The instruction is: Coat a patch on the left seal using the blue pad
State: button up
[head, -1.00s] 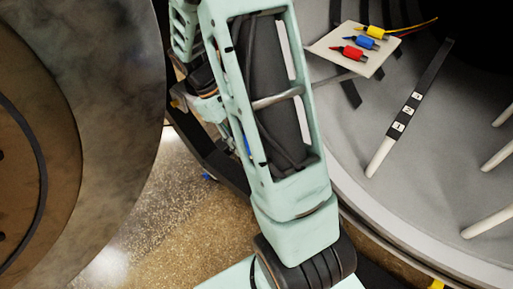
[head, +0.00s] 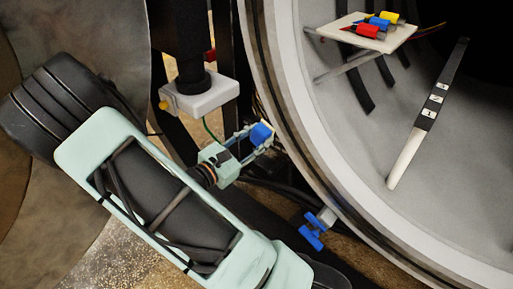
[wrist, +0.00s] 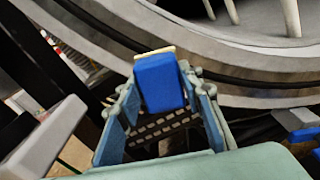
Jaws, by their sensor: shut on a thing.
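My gripper (head: 257,138) is shut on the blue pad (head: 261,134), beside the left outer side of the round chamber rim. In the wrist view, the blue pad (wrist: 158,82) stands between the two fingers of my gripper (wrist: 168,95), with a thin cream strip along its far end. That end appears close to the chamber rim; I cannot tell whether it touches. A dark seal band (head: 262,55) runs around the rim, and it also shows in the wrist view (wrist: 262,101). I see no distinct coated patch on it.
A grey-white box (head: 200,97) on a dark post is just left of my gripper. A blue-handled valve (head: 313,236) sits below right. Inside the chamber are a plate (head: 385,40) with red, blue and yellow connectors and a black-and-white rod (head: 408,153). A large round door (head: 120,45) stands left.

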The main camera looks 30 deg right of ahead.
aim_at(282, 118)
jog(key=shift+w+d, duration=0.15)
jog(key=shift+w, duration=0.15)
jog(key=shift+b+x, duration=0.75)
jog(key=shift+x, duration=2)
jog(key=shift+x, duration=1)
jog(key=shift+w+r, duration=0.1)
